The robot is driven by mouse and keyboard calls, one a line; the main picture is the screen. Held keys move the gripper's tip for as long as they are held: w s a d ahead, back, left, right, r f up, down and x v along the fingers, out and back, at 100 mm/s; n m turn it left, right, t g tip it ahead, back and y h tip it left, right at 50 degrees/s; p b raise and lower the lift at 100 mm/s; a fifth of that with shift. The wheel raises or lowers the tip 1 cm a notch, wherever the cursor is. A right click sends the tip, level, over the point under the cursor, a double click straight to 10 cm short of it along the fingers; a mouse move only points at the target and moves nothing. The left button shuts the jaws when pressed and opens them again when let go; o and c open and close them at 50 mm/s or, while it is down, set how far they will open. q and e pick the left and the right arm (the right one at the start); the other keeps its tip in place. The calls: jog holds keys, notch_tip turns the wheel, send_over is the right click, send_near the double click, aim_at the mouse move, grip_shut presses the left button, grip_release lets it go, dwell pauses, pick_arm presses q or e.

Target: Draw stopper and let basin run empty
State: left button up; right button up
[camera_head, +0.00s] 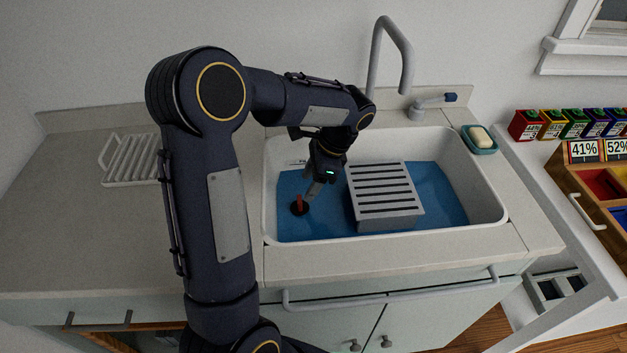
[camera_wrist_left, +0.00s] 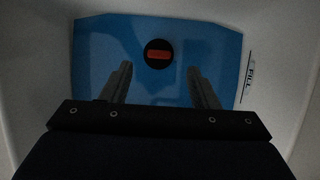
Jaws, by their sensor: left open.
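The white basin (camera_head: 488,206) holds blue water (camera_head: 441,190), which also shows in the left wrist view (camera_wrist_left: 110,45). The stopper (camera_head: 299,207) is a dark disc with an upright red handle, at the left part of the basin. In the left wrist view the stopper (camera_wrist_left: 158,54) lies ahead of the fingertips, roughly centred between them. My left gripper (camera_head: 312,191) is open and empty, just above and right of the stopper, apart from it. In the left wrist view its two fingers (camera_wrist_left: 160,80) are spread wide. My right gripper is not in view.
A grey slotted block (camera_head: 384,190) stands in the basin, right of my gripper. A faucet (camera_head: 390,50) and its lever (camera_head: 432,104) stand behind. A soap dish (camera_head: 481,143) sits at the back right. A white rack (camera_head: 130,160) lies on the left counter.

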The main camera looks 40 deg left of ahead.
aim_at(300, 198)
pick_arm(q)
jog(key=x, duration=0.7)
jog(key=shift+b, duration=0.3)
jog(key=c, duration=0.9)
jog(key=shift+r+p, duration=1.15)
jog(key=shift+r, duration=0.25)
jog(key=shift+c, duration=0.2)
notch_tip(300, 198, up, 5)
jog(key=p, duration=0.4)
